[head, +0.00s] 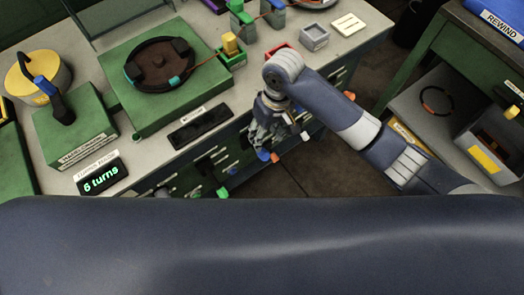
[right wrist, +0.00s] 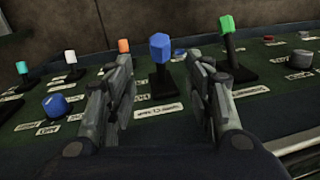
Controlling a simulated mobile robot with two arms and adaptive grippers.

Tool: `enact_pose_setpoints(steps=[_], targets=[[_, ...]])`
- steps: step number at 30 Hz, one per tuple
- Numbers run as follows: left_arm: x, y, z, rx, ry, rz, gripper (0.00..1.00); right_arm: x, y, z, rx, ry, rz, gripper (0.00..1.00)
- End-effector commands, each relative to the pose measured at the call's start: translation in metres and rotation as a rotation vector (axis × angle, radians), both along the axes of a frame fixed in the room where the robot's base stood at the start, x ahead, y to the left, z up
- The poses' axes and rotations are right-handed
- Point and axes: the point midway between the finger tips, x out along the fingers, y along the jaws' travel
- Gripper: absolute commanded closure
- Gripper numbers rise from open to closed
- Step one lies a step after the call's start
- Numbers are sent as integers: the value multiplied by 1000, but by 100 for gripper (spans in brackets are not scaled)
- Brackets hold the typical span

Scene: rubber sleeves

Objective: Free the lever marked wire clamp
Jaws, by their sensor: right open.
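Several levers with coloured knobs stand on the green front panel of the bench. In the right wrist view a blue-knobbed lever (right wrist: 161,52) stands upright between and beyond my right fingertips, and a green-knobbed lever (right wrist: 228,42) is to its right. Orange (right wrist: 123,46), white (right wrist: 70,58) and teal (right wrist: 22,68) knobs are to the left. Small labels lie by the levers; I cannot read for certain which says wire clamp. My right gripper (right wrist: 162,75) is open and empty, its fingers on either side of the blue lever's line. My left gripper is out of view.
On the bench top are a green block with a coil winder (head: 155,75), a box with a blue-handled lever (head: 72,120) and a display reading 6 turns (head: 101,178). Another bench with a REWIND sign (head: 500,24) stands right. Dark floor lies between.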

Motion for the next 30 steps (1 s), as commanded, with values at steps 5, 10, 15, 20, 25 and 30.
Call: enact_pose_setpoints(steps=[5, 10, 15, 20, 25, 30], targets=[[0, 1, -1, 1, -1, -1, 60, -4, 2, -27, -2, 5, 0, 52], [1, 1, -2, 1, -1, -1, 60, -6, 7, -61, -1, 3, -1, 52], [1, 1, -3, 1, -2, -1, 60, -7, 10, -87, -1, 1, -1, 52], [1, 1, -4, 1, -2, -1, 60, -8, 12, -100, 1, -1, 1, 52], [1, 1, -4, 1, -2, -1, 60, -9, 13, -103, 1, -2, 2, 52], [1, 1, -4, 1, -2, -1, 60, -9, 13, -103, 1, -2, 1, 54]])
